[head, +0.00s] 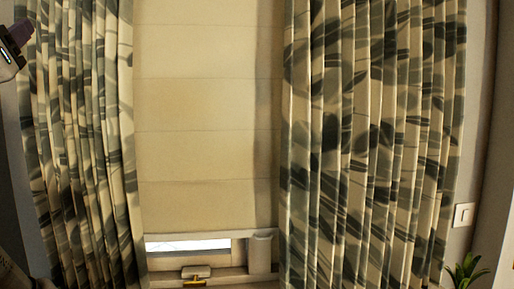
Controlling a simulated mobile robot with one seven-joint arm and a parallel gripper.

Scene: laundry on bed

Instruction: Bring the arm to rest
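A small dark and pale grey piece at the upper left edge of the head view looks like the end part of my arm, with my gripper (14,42) largely cut off by the picture edge. I cannot make out two fingers or a gap between them, so I cannot tell whether it is open or shut. No held object can be made out. The rest of my arm is mostly outside the view.
Patterned curtains hang at left (85,140) and right (370,140) of a beige blind (207,110). Below the blind is a narrow bright window gap (187,245). A wall switch (464,215) and green plant (466,272) are at the lower right. No bed or laundry shows.

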